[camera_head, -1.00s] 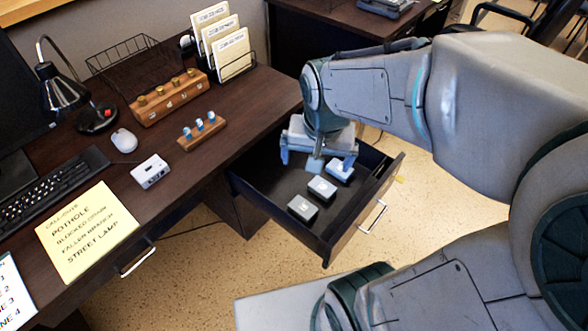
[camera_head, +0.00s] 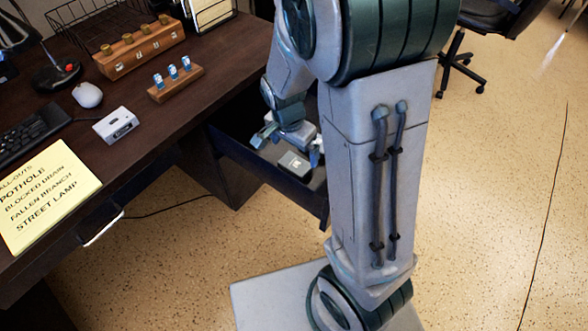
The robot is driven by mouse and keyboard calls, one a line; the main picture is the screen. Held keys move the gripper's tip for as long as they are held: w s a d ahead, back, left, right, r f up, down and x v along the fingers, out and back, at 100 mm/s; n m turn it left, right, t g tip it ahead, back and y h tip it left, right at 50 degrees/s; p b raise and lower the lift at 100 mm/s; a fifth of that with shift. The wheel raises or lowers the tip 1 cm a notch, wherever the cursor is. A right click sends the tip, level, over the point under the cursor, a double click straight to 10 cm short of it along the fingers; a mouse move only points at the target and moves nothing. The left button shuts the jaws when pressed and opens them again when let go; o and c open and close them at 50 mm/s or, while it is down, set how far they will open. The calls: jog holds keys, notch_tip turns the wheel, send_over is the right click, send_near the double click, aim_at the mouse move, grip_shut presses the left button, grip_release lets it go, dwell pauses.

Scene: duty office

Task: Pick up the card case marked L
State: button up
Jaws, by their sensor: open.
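A grey card case (camera_head: 294,165) lies in the open desk drawer (camera_head: 230,145). The mark on its top is too small to read, so I cannot tell whether it is the one marked L. Any other cases in the drawer are hidden behind my gripper and arm. My gripper (camera_head: 289,147) points down over the drawer, open, with its blue-grey fingers spread to the left and right. It is just behind the visible case in the picture, and nothing shows between its fingers.
My arm covers the drawer's right part. The desk (camera_head: 185,120) to the left holds a wooden block with blue-topped pieces (camera_head: 175,82), a white device (camera_head: 116,125), a mouse (camera_head: 88,95) and a yellow note (camera_head: 45,195). An office chair (camera_head: 490,25) stands back right; the floor right is clear.

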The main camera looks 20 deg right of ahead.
aim_at(295, 164)
jog(key=f, duration=0.2)
jog(key=f+b, duration=0.1)
jog(key=f, duration=0.1)
jog(key=f+b, duration=0.1)
jog(key=f, duration=0.2)
jog(key=shift+w+d, duration=0.2)
jog(key=shift+w, duration=0.05)
jog(key=shift+r, duration=0.1)
jog(key=c, duration=1)
